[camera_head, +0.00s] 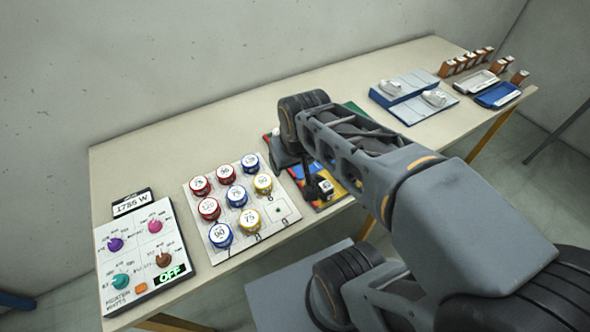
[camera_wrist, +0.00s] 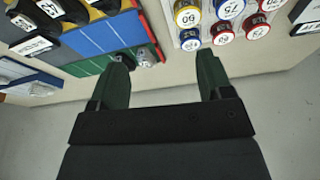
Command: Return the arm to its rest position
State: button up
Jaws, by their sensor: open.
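My arm reaches from the lower right of the head view over the front of the table (camera_head: 290,92), bent at a thick dark joint above the coloured board (camera_head: 330,200). In the wrist view my gripper (camera_wrist: 163,62) shows two dark green fingers spread wide apart, with nothing between them. Beyond the fingertips lie the table edge, the blue and green board (camera_wrist: 95,38) and the panel of round numbered caps (camera_wrist: 180,36). My arm hides part of the coloured board in the head view, and the gripper's fingers cannot be made out clearly there.
A control panel with coloured knobs (camera_head: 118,277) stands at the table's left end, reading OFF. The white panel with several numbered caps (camera_head: 195,218) lies right of it. Blue-and-grey trays (camera_head: 388,97) and small brown blocks (camera_head: 447,68) stand at the far right. The table's back strip is clear.

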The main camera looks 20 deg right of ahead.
jog(key=shift+s+a+f, duration=0.1)
jog(key=shift+s+f, duration=0.2)
jog(key=shift+s, duration=0.25)
jog(key=shift+s+a+f, duration=0.1)
jog(key=shift+s+f, duration=0.2)
jog(key=shift+s, duration=0.25)
